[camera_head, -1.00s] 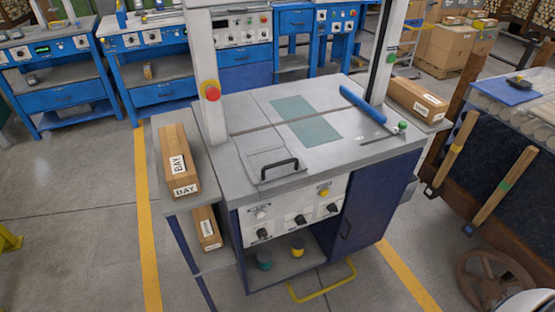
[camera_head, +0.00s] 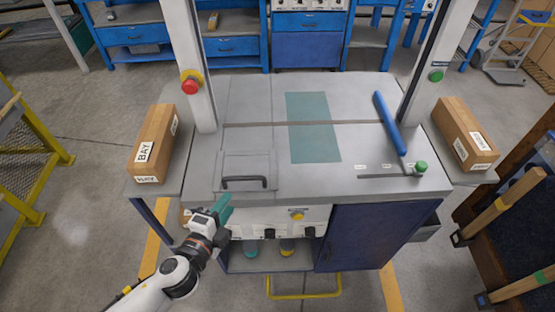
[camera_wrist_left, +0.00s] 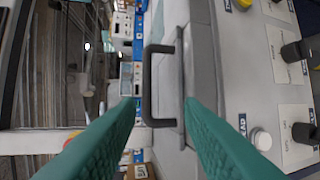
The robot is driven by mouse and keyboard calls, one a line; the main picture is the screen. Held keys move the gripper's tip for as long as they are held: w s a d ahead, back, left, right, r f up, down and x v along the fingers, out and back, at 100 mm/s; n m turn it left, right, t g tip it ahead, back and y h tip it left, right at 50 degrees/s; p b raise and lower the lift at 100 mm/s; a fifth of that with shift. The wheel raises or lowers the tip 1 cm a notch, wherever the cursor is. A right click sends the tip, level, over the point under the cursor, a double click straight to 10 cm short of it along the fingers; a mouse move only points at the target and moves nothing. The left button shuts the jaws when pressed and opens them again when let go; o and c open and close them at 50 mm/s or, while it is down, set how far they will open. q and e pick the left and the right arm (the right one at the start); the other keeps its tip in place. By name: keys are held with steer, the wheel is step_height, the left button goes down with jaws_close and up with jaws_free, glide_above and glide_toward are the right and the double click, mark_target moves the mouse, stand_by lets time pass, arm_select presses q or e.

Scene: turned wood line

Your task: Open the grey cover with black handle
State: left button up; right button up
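The grey cover (camera_head: 246,163) lies flat and closed on the front left of the machine's grey top (camera_head: 265,100). Its black handle (camera_head: 244,179) runs along its front edge. My left gripper (camera_head: 226,205) has teal fingers and is just in front of the top's front edge, a little left of the handle in the head view. In the left wrist view, the gripper (camera_wrist_left: 160,105) is open and empty. There the handle (camera_wrist_left: 148,88) appears ahead, between the two spread fingers and apart from them. My right gripper is in neither view.
A red button (camera_head: 190,86) is on the left post and a blue bar (camera_head: 389,123) lies at right. The control panel (camera_head: 285,218) is below the front edge.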

mark_target(243, 180)
arm_select(q)
steer(key=w, duration=0.1)
steer(key=w+d, duration=0.1)
steer(key=w, duration=0.1)
steer(key=w+d, duration=0.1)
steer(key=shift+w+r+p, duration=0.15)
steer(key=shift+r+p, duration=0.25)
steer(key=x, duration=0.7)
steer(key=shift+d, duration=0.2)
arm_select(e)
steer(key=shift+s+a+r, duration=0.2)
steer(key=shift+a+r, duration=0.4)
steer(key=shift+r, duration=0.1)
arm_select(q)
steer(key=c, duration=0.7)
jaws_close()
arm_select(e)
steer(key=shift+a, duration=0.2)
